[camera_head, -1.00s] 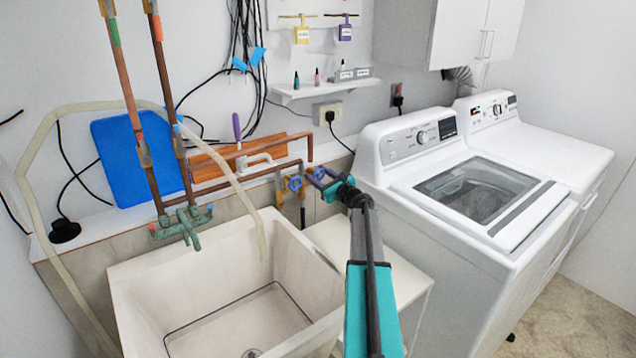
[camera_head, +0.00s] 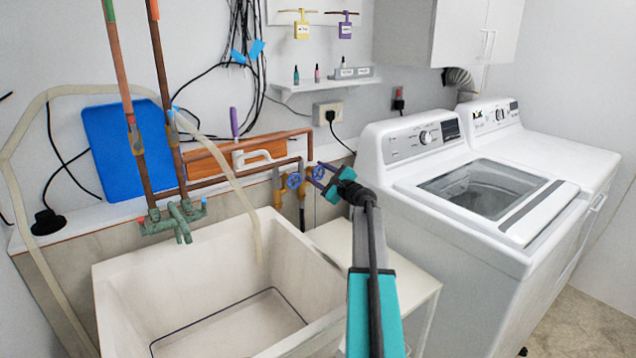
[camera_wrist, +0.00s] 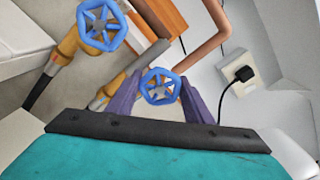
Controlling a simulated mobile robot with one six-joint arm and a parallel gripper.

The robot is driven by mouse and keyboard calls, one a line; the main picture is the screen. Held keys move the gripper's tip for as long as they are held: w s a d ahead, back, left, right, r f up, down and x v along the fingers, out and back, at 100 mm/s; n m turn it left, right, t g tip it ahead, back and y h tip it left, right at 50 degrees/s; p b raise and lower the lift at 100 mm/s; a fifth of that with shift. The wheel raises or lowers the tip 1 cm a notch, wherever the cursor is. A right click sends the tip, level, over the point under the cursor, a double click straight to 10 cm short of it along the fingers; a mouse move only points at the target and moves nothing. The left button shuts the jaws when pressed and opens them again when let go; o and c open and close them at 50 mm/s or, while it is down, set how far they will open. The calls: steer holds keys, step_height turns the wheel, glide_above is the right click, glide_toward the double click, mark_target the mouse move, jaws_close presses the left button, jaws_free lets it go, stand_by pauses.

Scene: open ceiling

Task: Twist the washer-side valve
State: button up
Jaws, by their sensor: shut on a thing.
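Two blue wheel-shaped valves sit on brass fittings under the copper pipes, above the sink's back right corner. The washer-side valve (camera_wrist: 160,86) is between the purple fingers of my gripper (camera_wrist: 157,92) in the wrist view, with a finger on either side of its rim. My gripper (camera_head: 322,178) is shut on this valve; in the head view its fingers partly hide it. The other blue valve (camera_head: 294,181) is free, just left of my gripper; it also shows at the upper left of the wrist view (camera_wrist: 102,25).
The white sink (camera_head: 125,275) stands at lower left, a small white table (camera_head: 405,278) to its right. The washing machine (camera_head: 440,215) is close on the right. Copper pipes (camera_head: 240,180) and an orange-brown board (camera_head: 205,160) run behind. A wall outlet (camera_wrist: 238,72) is near.

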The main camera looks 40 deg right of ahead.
steer(key=shift+f+n+b, duration=0.2)
steer(key=shift+n+b, duration=2.2)
steer(key=shift+b, duration=1.15)
steer(key=shift+a+r+n+b, duration=0.1)
steer(key=shift+n+b, duration=0.7)
steer(key=shift+b, duration=0.3)
steer(key=shift+r, duration=0.1)
steer(key=o, duration=1)
steer(key=shift+o, duration=0.2)
steer(key=shift+s, duration=0.15)
steer(key=s, duration=1.3)
steer(key=shift+s+a, duration=0.25)
steer(key=shift+a, duration=0.2)
